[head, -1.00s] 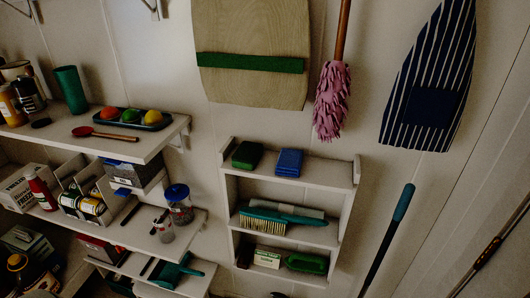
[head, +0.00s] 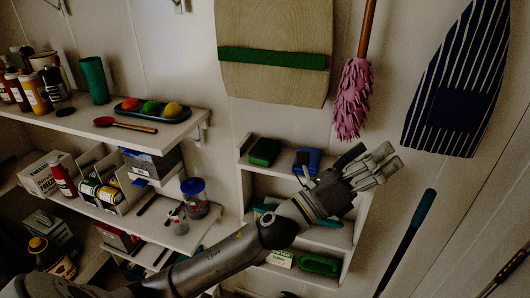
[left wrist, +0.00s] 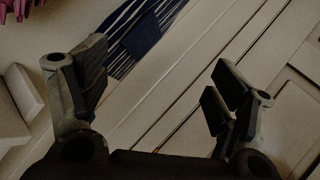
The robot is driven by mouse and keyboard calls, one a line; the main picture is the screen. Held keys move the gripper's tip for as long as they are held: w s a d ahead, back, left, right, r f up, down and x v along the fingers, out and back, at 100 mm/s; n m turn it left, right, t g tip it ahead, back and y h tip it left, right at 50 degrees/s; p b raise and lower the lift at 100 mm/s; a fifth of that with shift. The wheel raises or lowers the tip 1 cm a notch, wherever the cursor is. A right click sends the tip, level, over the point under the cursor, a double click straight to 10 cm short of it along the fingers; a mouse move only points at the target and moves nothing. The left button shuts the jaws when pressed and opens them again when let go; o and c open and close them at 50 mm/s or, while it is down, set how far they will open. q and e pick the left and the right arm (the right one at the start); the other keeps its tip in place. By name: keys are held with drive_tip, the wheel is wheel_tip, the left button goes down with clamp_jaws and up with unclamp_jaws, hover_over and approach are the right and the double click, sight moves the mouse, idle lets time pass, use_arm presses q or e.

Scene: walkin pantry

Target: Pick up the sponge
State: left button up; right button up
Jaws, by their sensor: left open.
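Two sponge-like blocks lie on the top board of the small wall shelf in the head view: a dark green one (head: 264,151) at the left and a blue one (head: 306,160) at the right. I cannot tell which is the sponge meant. My left gripper (head: 371,165) is open and empty, at the shelf's right end, right of the blue block and partly overlapping it in the picture. In the left wrist view the open jaws (left wrist: 155,80) have only wall and a striped apron between and behind them. My right gripper is not in view.
The small wall shelf (head: 244,190) also holds a brush and a green item (head: 320,264), partly behind my arm. Left is a larger shelf with jars, boxes and a tray of coloured balls (head: 149,117). A pink duster (head: 355,98) and striped apron (head: 452,95) hang above right.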

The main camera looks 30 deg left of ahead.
use_arm(q)
drive_tip(key=s+d+r+m+g+h, duration=0.2)
drive_tip(key=d+m+g+h, duration=0.5)
drive_tip(key=m, duration=0.7)
drive_tip(key=m+g+y, duration=0.8)
drive_tip(key=m+y, duration=1.3)
approach(265, 148)
drive_tip(key=p+x, duration=0.1)
drive_tip(key=x, duration=0.3)
drive_tip(key=shift+w+a, duration=0.1)
drive_tip(key=shift+a, duration=0.1)
drive_tip(key=shift+w+f+p, duration=0.2)
drive_tip(key=shift+f+p, duration=0.35)
drive_tip(key=p+x, duration=0.1)
drive_tip(key=x, duration=0.2)
drive_tip(key=shift+w+f+p, duration=0.1)
drive_tip(key=shift+f+p, duration=0.1)
drive_tip(key=shift+p, duration=0.1)
drive_tip(key=shift+w+f, duration=0.15)
drive_tip(key=shift+f, duration=0.3)
